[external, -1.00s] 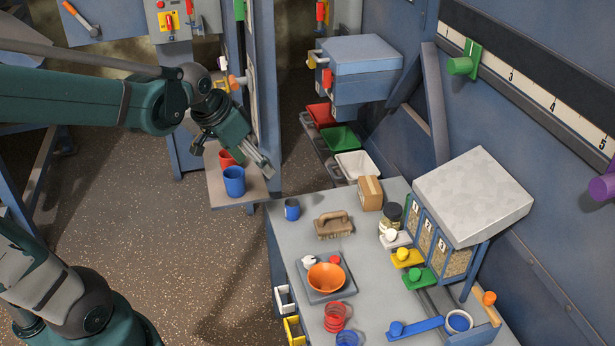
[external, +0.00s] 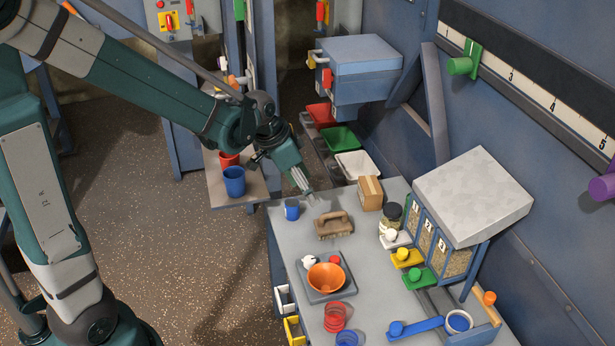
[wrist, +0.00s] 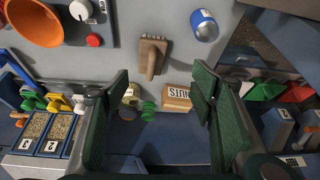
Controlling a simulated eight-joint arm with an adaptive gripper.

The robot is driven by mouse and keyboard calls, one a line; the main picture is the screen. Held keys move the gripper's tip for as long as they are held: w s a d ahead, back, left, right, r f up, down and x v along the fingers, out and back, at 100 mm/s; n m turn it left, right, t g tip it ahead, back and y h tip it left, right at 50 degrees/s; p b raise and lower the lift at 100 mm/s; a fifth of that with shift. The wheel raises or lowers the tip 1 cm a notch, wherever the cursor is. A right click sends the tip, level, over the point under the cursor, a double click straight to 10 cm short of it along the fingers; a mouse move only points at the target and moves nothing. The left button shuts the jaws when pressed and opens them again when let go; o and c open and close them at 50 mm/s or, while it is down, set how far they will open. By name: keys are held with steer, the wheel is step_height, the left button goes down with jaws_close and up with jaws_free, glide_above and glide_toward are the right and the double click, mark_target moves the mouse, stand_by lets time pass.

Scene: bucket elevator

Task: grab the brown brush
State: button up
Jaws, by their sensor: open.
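My gripper (external: 312,196) is above the far end of the bench, a little up and left of the brush in the external view. In the wrist view its two green fingers (wrist: 160,85) are wide apart with nothing between them touching. The brush is uncovered in both views.
Blue dispensers (external: 440,245) line the right side.

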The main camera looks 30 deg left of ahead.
mark_target(330, 217)
steer(key=shift+m+g, duration=0.4)
steer(key=shift+m, duration=0.4)
steer(key=w+d+f, duration=0.1)
steer(key=f, duration=0.1)
steer(key=w+d+f, duration=0.1)
steer(key=f, duration=0.1)
steer(key=w+d+f+b, duration=0.1)
steer(key=f, duration=0.1)
steer(key=shift+d+f, duration=0.35)
steer(key=shift+f, duration=0.1)
steer(key=shift+b+x, duration=0.35)
steer(key=shift+x, duration=0.85)
steer(key=shift+d+f, duration=0.1)
steer(key=shift+d, duration=0.05)
steer(key=shift+d+b+x, duration=0.2)
steer(key=shift+b+x, duration=0.7)
steer(key=shift+x, duration=1.6)
steer(key=c, duration=1.1)
